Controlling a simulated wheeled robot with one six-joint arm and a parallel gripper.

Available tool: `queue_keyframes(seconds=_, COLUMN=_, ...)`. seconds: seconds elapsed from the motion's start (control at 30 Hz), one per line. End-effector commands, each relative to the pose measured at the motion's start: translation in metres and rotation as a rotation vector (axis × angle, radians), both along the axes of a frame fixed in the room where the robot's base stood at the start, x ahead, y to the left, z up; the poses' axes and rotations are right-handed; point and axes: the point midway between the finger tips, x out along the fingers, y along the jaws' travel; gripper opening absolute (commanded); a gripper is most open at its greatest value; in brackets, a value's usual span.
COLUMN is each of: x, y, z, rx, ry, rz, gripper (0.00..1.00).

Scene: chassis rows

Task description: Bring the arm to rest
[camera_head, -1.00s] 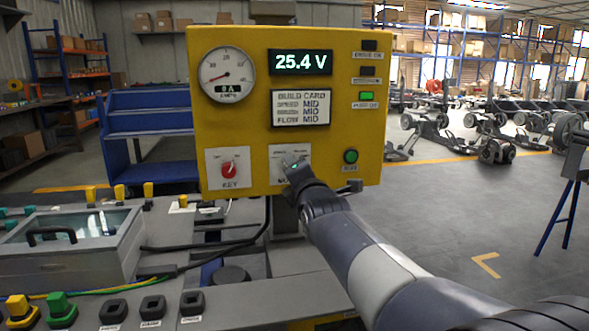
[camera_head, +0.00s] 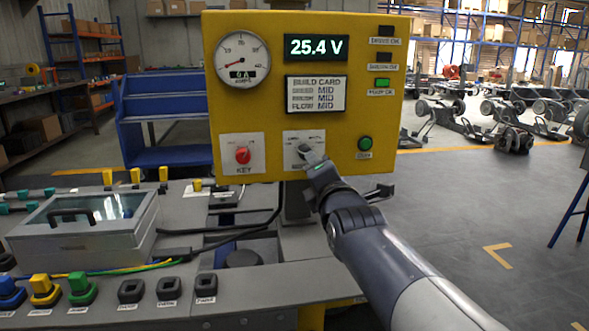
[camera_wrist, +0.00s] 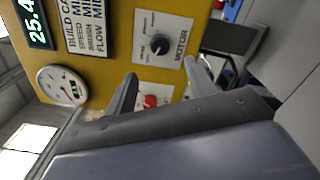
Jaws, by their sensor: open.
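My gripper (camera_head: 318,166) is in front of the lower part of the yellow control panel (camera_head: 225,110), just below the motor knob (camera_head: 304,150). In the wrist view my gripper (camera_wrist: 158,80) shows two dark fingers spread apart with nothing between them. The motor knob (camera_wrist: 158,44) is black on a white plate, beyond the fingers and apart from them. The red key switch (camera_wrist: 150,101) shows partly behind the fingers; in the head view the key switch (camera_head: 243,155) is left of the knob. My arm comes in from the lower right.
A grey lidded box (camera_head: 80,235) and coloured connectors (camera_head: 82,289) lie on the bench at left. Open floor (camera_head: 450,215) lies to the right.

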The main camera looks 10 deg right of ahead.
Motion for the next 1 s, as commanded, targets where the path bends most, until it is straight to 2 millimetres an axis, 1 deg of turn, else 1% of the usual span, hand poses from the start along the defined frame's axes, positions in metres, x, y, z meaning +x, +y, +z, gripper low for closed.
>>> queue_keyframes(seconds=0.17, x=0.017, y=0.000, z=-0.002, rx=0.000, ry=0.002, rz=0.000, gripper=0.52)
queue_keyframes(seconds=0.5, x=0.069, y=0.000, z=-0.001, rx=0.000, ry=0.000, rz=0.000, gripper=0.52)
queue_keyframes(seconds=0.7, x=0.094, y=0.000, z=-0.001, rx=0.001, ry=0.000, rz=0.000, gripper=0.52)
queue_keyframes(seconds=0.9, x=0.106, y=0.000, z=0.000, rx=0.001, ry=0.000, rz=0.000, gripper=0.52)
queue_keyframes(seconds=1.0, x=0.106, y=0.000, z=0.001, rx=0.009, ry=0.000, rz=0.000, gripper=0.52)
